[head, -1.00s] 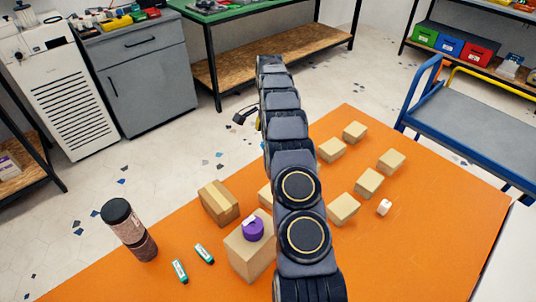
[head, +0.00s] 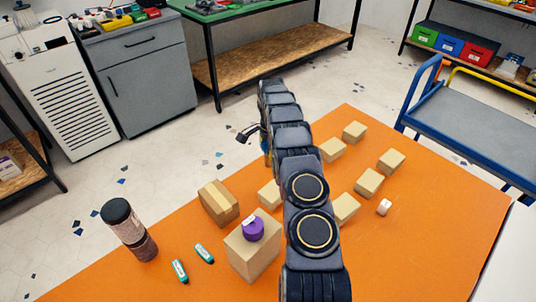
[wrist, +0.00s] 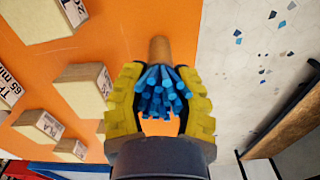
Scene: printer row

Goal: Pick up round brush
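The round brush, with blue bristles (wrist: 160,88) and a brown handle (wrist: 158,48), lies between the yellow fingers of my gripper (wrist: 160,80) in the wrist view. The bristles point toward the camera and fill most of the space between the fingers. The fingers stand apart on both sides of it; I cannot tell whether they press on it. The orange table shows beyond. In the head view my arm hides most of the gripper; a little yellow and blue shows beside the arm, near the table's far-left edge. The brush's lower end is unclear.
The orange table (head: 440,220) holds several cardboard boxes (head: 368,182) right of my arm. Left of it are a box with a purple roll (head: 253,228), a taped box (head: 218,203), a dark bottle (head: 130,230) and two teal items (head: 204,253). Floor lies past the table edge.

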